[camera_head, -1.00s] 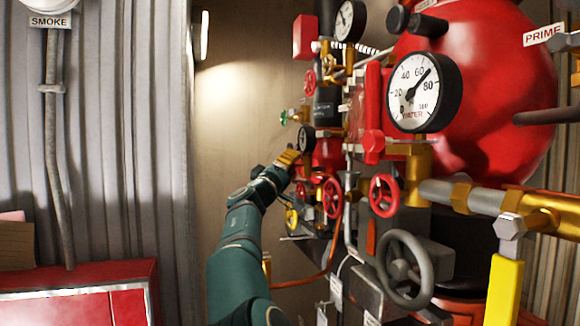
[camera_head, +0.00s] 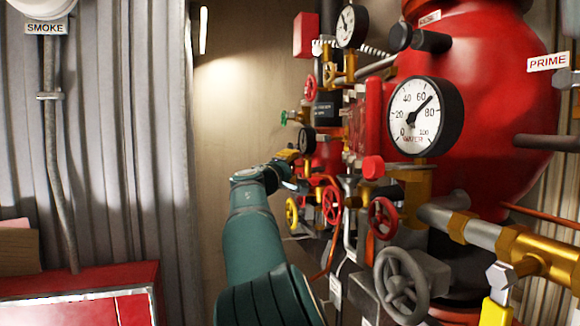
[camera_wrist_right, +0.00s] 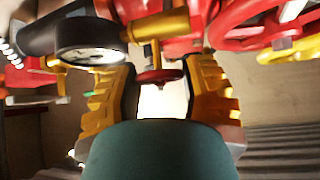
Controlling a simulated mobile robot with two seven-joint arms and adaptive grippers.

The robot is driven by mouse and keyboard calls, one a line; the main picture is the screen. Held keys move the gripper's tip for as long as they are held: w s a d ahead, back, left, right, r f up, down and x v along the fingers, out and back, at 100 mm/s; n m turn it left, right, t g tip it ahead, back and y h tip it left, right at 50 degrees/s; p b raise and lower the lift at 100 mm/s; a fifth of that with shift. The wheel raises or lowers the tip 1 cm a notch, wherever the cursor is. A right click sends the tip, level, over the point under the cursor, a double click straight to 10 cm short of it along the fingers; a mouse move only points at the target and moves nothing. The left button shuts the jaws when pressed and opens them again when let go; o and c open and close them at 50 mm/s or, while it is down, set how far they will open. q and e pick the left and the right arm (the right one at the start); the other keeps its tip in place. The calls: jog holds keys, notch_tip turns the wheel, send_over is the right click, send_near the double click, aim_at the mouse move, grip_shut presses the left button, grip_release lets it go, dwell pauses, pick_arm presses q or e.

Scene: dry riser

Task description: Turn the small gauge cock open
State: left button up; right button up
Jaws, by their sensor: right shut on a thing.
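The small gauge cock (camera_wrist_right: 158,76) shows in the right wrist view as a small red handle on a brass fitting beside a dark-rimmed gauge (camera_wrist_right: 90,54). That small gauge also shows in the head view (camera_head: 306,140). My right gripper (camera_wrist_right: 160,80), with yellow ribbed fingers, has one finger on each side of the red handle and is shut on it. In the head view, my right gripper (camera_head: 287,157) is just below and left of the small gauge, and the cock's handle cannot be made out there. My left gripper is in neither view.
Red handwheels (camera_head: 332,205) and a yellow handwheel (camera_head: 291,213) sit close below my right gripper. A large pressure gauge (camera_head: 425,115), a grey handwheel (camera_head: 401,282) and a red tank (camera_head: 500,100) are to the right. The wall left of the gripper is bare.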

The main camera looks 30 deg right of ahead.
jog(key=o, duration=1.2)
jog(key=shift+d, duration=0.1)
jog(key=v, duration=1.2)
jog(key=shift+f, duration=0.1)
